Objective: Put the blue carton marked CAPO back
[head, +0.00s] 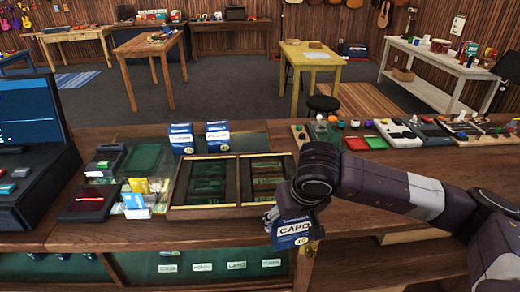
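The blue carton marked CAPO (292,232) is in my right gripper (295,217), in front of the counter's near edge. Its white CAPO label faces me, and the gripper hides its top. The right gripper is shut on it, pointing down, with the arm coming in from the right. Two similar blue cartons, a left one (181,139) and a right one (217,137), stand upright side by side at the back of the counter (345,212). My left gripper is not in view.
A wooden two-part tray (232,182) lies mid-counter, left of the arm. Card packs (137,192) and a dark red box (88,203) lie left of it. Pedals and small items (400,133) line the right back. Below the counter is a green-backed shelf with white labels (237,265).

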